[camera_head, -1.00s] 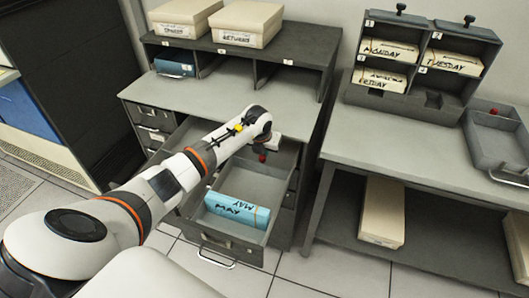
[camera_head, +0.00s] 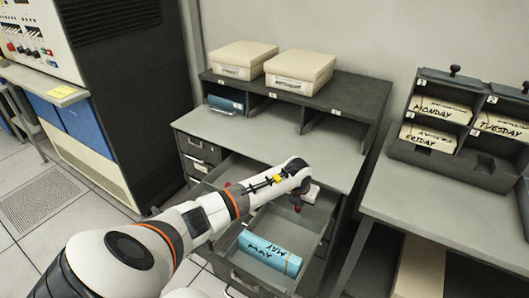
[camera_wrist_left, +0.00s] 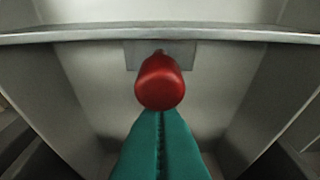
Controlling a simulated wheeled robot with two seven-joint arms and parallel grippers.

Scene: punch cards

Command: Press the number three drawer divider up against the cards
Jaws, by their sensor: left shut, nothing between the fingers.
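The red knob (camera_head: 298,208) of a divider shows in the drawer toward its far right. In the left wrist view the red knob (camera_wrist_left: 160,82) is large, with a grey plate (camera_wrist_left: 184,52) behind it. My left gripper (camera_wrist_left: 160,115) is shut and empty, its teal fingertips right at the knob's lower edge; I cannot tell if they touch. In the head view my left gripper (camera_head: 300,199) reaches down into the drawer. Blue cards (camera_head: 265,252) marked MAY lie in the drawer's front part, apart from the knob. The divider's number is not legible. My right gripper is out of view.
The open drawer's front wall (camera_head: 250,281) is low. The cabinet top (camera_head: 250,132) carries pigeonholes and two cream boxes (camera_head: 243,60) (camera_head: 299,72). A desk (camera_head: 430,205) with a day-card rack (camera_head: 455,155) stands right. A small red spot (camera_head: 228,184) shows left of my arm.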

